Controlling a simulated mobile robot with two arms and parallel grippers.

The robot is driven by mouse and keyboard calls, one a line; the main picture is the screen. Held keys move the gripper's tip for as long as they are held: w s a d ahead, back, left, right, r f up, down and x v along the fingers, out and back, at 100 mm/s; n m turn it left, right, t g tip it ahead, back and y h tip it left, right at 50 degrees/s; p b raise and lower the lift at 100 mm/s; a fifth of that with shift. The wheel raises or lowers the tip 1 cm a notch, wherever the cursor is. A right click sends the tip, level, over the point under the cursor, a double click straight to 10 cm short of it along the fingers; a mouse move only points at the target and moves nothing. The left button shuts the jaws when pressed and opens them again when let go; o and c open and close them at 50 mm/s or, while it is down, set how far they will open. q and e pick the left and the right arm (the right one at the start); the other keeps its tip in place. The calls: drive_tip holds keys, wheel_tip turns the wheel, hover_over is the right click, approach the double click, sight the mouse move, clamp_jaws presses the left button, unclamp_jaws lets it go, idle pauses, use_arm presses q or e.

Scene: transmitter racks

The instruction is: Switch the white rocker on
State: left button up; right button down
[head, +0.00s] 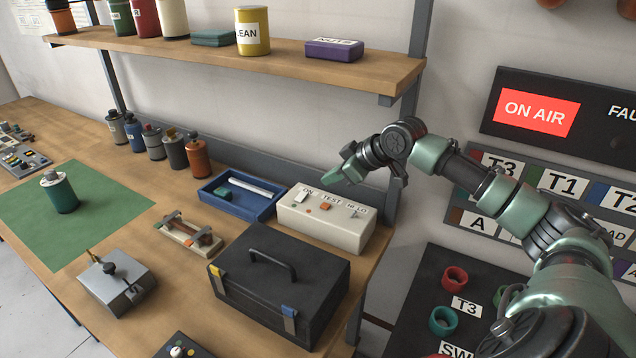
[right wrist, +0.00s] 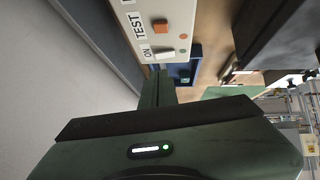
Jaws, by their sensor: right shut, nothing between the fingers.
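The white rocker (head: 301,195) sits under the ON label at the left end of the top of a cream switch box (head: 322,228) on the bench. It also shows in the right wrist view (right wrist: 165,53), just beyond my fingers. I cannot tell which way it is tipped. An orange TEST switch (head: 326,206) is beside it, and a HI LO toggle is at the box's right end. My right gripper (head: 341,178) is shut and empty, above and behind the box, close to the rocker in the wrist view (right wrist: 158,88). My left gripper is not in view.
A blue tray (head: 216,205) stands left of the box. A black toolbox (head: 270,316) with a raised handle stands in front. The shelf (head: 390,75) overhangs the bench's back, and its upright rises behind the box. Bare wood lies beside the green mat (head: 105,200).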

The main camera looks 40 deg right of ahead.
sight(302, 193)
drive_tip(key=p+x, duration=0.1)
drive_tip(key=x, duration=0.3)
drive_tip(key=shift+w, duration=0.25)
drive_tip(key=p+x, duration=0.1)
drive_tip(key=x, duration=0.3)
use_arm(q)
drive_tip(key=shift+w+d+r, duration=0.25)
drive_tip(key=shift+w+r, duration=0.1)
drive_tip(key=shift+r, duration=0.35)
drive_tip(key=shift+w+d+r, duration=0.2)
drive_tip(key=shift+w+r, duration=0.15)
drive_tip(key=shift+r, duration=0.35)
use_arm(e)
drive_tip(key=shift+w+a+f, duration=0.1)
drive_tip(key=shift+w+f, duration=0.25)
drive_tip(key=shift+f, duration=0.15)
